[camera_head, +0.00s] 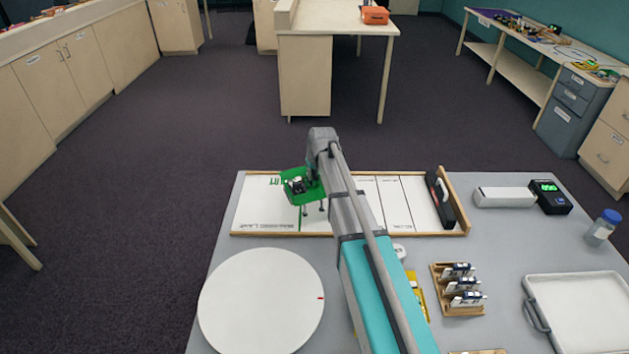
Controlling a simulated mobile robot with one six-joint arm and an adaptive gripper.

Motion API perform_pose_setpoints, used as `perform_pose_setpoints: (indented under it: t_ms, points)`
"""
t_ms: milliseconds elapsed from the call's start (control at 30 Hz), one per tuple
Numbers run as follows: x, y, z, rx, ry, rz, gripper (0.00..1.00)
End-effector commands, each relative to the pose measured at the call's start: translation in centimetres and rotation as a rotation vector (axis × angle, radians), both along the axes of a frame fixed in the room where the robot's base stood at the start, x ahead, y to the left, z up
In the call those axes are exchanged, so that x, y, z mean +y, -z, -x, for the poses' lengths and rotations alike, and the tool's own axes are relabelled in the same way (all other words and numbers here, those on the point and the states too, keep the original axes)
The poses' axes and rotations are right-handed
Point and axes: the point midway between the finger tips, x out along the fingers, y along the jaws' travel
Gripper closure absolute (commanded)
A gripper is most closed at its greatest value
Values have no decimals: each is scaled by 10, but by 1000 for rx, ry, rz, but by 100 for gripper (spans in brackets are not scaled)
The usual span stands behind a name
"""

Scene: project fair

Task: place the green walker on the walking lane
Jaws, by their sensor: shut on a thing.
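The green walker (313,192) is a green plate with a small black and white part on top and dark thin legs below. It is at my arm's end, over the left half of the walking lane (258,212). The lane is a white board with a wooden rim, dark cross lines and a green line near its left part. My gripper (318,178) is mostly hidden by my arm and the walker, and is shut on the walker. I cannot tell whether the walker's legs touch the board.
A black case (440,200) stands on the lane's right end. Right of it are a white box (503,197), a digital timer (551,197) and a jar (602,227). In front are a white disc (260,305), a wooden rack (443,297) and a white tray (585,315).

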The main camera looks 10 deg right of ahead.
Motion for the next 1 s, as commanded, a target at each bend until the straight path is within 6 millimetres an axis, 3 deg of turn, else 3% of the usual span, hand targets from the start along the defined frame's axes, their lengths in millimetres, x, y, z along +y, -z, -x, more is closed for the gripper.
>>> perform_pose_setpoints:
  t_ms: [267,700,1000]
  points:
    - [0,5,-3,-1,0,0,100]
    - [-2,37,-8,-1,-1,0,100]
    - [-1,40,-8,-1,-1,0,100]
